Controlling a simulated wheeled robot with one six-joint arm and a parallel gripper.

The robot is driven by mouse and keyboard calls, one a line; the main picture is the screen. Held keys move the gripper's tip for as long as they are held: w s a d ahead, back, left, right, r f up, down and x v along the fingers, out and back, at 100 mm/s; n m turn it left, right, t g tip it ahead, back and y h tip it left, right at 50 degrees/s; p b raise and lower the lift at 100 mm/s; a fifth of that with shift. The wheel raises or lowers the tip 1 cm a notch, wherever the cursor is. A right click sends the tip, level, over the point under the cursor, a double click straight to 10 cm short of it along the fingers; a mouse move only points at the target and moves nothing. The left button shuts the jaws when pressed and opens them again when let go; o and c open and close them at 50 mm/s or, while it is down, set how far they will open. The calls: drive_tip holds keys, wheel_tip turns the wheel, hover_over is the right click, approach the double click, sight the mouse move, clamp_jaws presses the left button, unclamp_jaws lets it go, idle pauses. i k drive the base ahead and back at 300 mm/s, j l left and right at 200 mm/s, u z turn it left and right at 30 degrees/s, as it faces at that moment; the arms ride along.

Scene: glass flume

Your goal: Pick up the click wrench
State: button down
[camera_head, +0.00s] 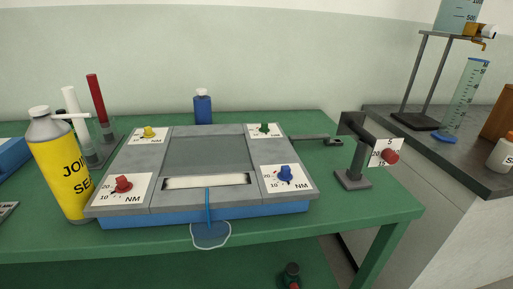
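A dark grey, long-handled tool (316,139) lies on the green table, just right of the grey panel unit. It has a rounded head at its right end and looks like the click wrench, but it is small here and I cannot be sure. The dark stand beside it stands close to its head. My gripper is not in view, so I cannot see its fingers or whether it holds anything.
The grey panel unit (205,131) with coloured knobs fills the table's middle. A yellow can (62,165) stands left, a blue bottle (203,108) behind. A dark stand (353,178) with a dial plate is near the right edge. A grey-topped counter (450,160) adjoins right.

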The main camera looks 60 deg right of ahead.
sight(351, 123)
drive_tip(key=z, duration=2.1)
